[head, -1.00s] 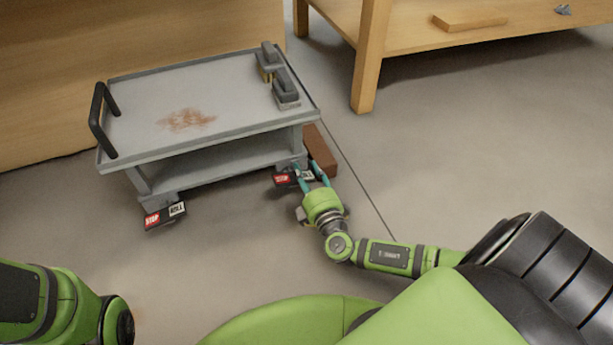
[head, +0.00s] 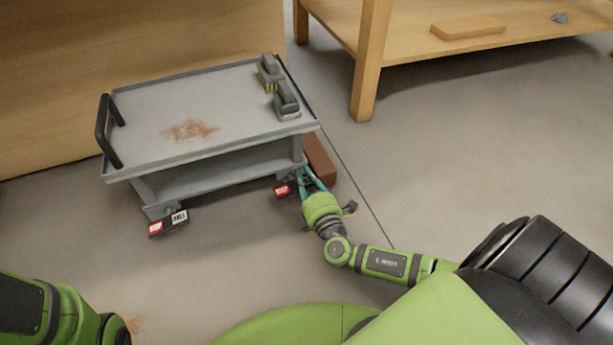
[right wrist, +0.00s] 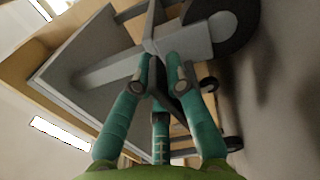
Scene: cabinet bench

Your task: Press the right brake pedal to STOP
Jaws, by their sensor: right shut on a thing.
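The left brake pedal (head: 168,223) shows red STOP and white ROLL labels. The grey cart (head: 225,115) stands on the floor. My left gripper is out of view.
A brown block (head: 321,160) lies on the floor beside the cart's right side, close to my right gripper. A wooden table (head: 366,70) stands at the back right. Floor in front is clear.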

